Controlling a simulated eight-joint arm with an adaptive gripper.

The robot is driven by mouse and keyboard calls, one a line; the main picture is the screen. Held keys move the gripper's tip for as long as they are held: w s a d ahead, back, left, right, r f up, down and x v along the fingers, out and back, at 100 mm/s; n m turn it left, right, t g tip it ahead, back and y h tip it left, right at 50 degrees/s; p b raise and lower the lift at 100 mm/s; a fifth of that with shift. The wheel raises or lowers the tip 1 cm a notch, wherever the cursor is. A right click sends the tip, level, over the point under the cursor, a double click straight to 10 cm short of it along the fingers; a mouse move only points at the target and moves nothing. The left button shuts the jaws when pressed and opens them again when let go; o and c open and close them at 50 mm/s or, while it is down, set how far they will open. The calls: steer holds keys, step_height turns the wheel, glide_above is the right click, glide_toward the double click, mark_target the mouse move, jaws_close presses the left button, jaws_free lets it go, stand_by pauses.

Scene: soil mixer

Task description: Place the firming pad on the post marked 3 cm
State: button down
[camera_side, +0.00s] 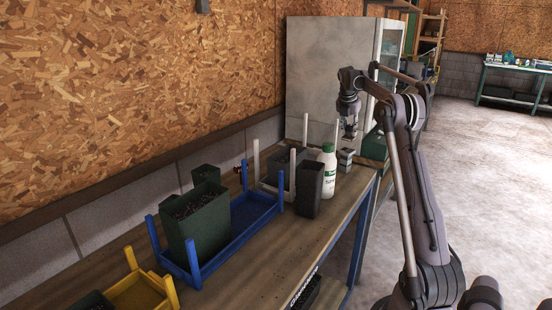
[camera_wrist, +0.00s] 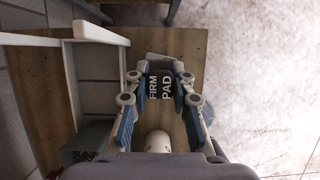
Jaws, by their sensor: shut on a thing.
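The firming pad (camera_wrist: 161,85), dark with white "FIRM PAD" lettering, lies between the blue-padded fingers of my gripper (camera_wrist: 160,86) in the wrist view. The gripper is shut on it. In the side view my gripper (camera_side: 349,136) points down over the bench's far end, right of the white bottle. A small grey block (camera_side: 345,158) shows just below it; I cannot tell there whether it touches the bench. Upright posts stand at the corners of a white frame (camera_side: 264,186), a blue tray (camera_side: 240,228) and a yellow tray (camera_side: 140,294). No 3 cm marking is legible.
The white bottle (camera_side: 328,172) and a tall dark pot (camera_side: 308,190) stand between my gripper and the white frame. A green pot of soil (camera_side: 196,225) is in the blue tray. The bench's front strip (camera_side: 270,270) is mostly clear. A cabinet (camera_side: 325,70) stands behind.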

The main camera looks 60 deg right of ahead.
mark_target(348, 135)
steer(key=shift+f, duration=2.05)
steer(key=shift+f, duration=0.2)
steer(key=c, duration=1.1)
jaws_free()
steer(key=shift+c, duration=0.2)
steer(key=shift+r, duration=0.1)
